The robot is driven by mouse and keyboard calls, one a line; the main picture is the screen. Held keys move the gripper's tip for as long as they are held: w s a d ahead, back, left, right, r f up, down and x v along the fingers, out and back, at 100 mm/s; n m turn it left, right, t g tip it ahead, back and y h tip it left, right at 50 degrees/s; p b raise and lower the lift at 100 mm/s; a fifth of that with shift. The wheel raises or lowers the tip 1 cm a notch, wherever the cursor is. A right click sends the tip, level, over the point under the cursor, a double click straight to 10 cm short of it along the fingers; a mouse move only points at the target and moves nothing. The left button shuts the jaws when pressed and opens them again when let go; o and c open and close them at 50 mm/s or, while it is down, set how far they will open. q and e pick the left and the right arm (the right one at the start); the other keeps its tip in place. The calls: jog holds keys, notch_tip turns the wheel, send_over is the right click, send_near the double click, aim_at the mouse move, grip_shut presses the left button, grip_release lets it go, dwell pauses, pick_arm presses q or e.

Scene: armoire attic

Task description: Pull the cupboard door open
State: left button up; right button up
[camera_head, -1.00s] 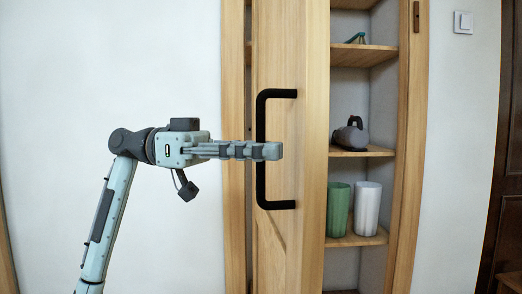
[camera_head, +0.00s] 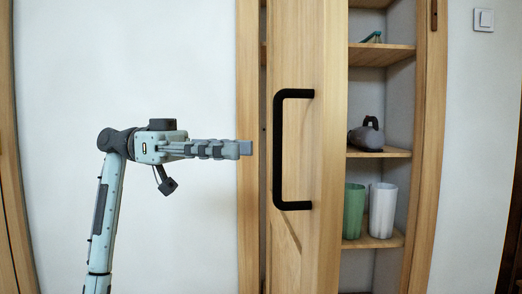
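The wooden cupboard door (camera_head: 331,150) stands partly open, with shelves showing to its right. Its black bar handle (camera_head: 278,150) is upright on the door's left part. My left gripper (camera_head: 245,149) points right at about mid-handle height. Its fingertips end a little left of the handle in the picture, with a gap, in front of the wooden frame. Nothing shows between the fingers. They are seen side-on and overlap, so I cannot tell how far apart they are. My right gripper is not in view.
Inside the cupboard, a green cup (camera_head: 353,211) and a white cup (camera_head: 382,210) stand on a lower shelf. A dark grey object (camera_head: 367,134) sits on the shelf above. A light switch (camera_head: 484,19) is on the right wall. Bare wall lies behind my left arm.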

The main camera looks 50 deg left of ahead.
pick_arm(q)
jog(key=v, duration=0.4)
dwell(0.5)
